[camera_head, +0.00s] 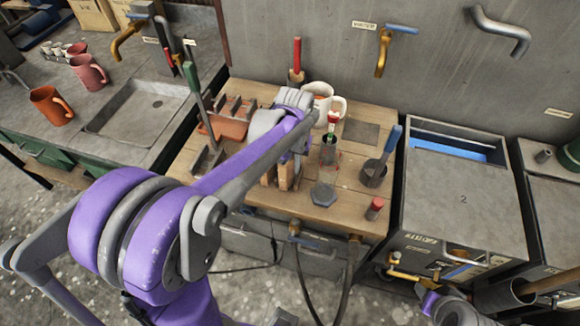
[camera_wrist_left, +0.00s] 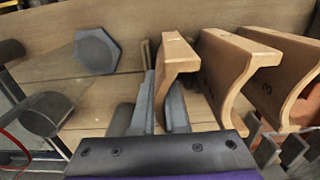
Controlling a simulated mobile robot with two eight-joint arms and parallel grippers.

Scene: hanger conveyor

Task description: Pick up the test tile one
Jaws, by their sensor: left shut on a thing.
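Several wooden tiles with curved edges stand in a row in the left wrist view. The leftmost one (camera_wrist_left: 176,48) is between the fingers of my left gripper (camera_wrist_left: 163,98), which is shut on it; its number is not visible. The middle tile (camera_wrist_left: 228,62) stands apart to its right, and a tile marked 3 (camera_wrist_left: 282,72) stands further right. In the head view the tiles (camera_head: 283,176) are at the middle of the wooden table, partly hidden by my left arm.
A grey hexagonal block (camera_head: 323,194) lies right of the tiles. A white mug (camera_head: 321,100), a dark bottle (camera_head: 329,150) and a blue-handled cup (camera_head: 373,173) stand close by on the table (camera_head: 250,190). An orange tray (camera_head: 228,126) lies left of the arm.

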